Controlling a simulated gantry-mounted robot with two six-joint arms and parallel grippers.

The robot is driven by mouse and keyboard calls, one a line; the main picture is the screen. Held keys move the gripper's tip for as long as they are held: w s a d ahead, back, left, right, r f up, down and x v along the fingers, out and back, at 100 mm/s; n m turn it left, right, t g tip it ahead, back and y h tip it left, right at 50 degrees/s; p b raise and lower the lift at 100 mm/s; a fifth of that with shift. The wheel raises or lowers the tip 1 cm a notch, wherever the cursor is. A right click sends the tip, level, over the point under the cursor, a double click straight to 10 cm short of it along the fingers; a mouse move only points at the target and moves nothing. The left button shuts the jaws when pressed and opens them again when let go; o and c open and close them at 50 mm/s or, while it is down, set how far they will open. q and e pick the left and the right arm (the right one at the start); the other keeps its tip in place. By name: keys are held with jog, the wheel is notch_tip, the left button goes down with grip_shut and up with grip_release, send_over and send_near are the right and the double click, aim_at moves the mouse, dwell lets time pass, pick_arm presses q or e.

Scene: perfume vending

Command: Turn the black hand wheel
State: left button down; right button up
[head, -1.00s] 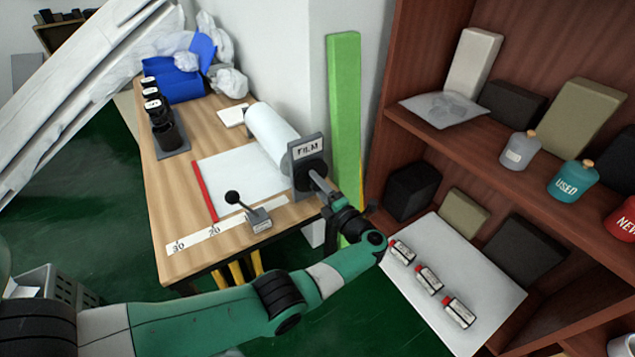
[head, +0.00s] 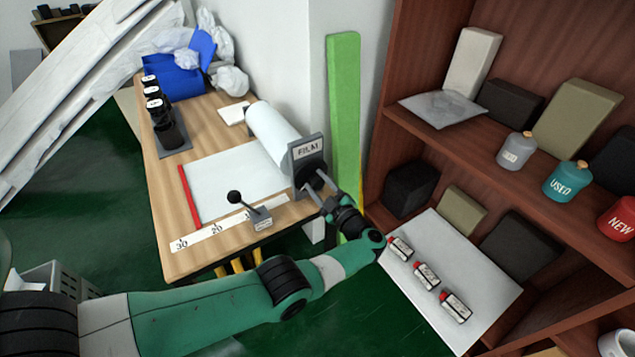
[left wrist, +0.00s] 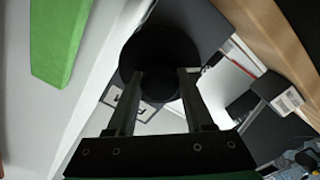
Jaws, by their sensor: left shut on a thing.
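The black hand wheel (head: 311,180) sits on the near end of the film roll, below the grey FILM plate (head: 308,151). In the left wrist view the wheel (left wrist: 160,45) is a dark disc with a round hub (left wrist: 159,86). My left gripper (head: 322,194) reaches it from the front right. Its two fingers (left wrist: 159,84) are shut on the hub, one on each side. The white film roll (head: 273,133) has its sheet (head: 235,180) drawn out over the wooden table to a red bar (head: 189,196). My right gripper is not in view.
A ruler strip (head: 214,230) marked 20 and 30 and a small lever with a black ball (head: 234,197) lie near the table's front edge. A green post (head: 343,130) stands behind the wheel. The brown shelf (head: 395,70) with bottles is to the right.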

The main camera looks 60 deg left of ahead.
pick_arm(q)
jog(key=m, duration=0.5)
jog(key=shift+m, duration=0.3)
jog(key=m, duration=0.5)
jog(key=shift+w+m, duration=0.1)
jog(key=shift+m, duration=0.2)
jog(key=shift+c, duration=1.5)
grip_release()
jog(key=w+d, duration=0.1)
jog(key=d, duration=1)
jog(key=shift+w+d+b, duration=0.15)
jog(key=shift+d+b, duration=0.1)
jog(key=shift+b, duration=0.1)
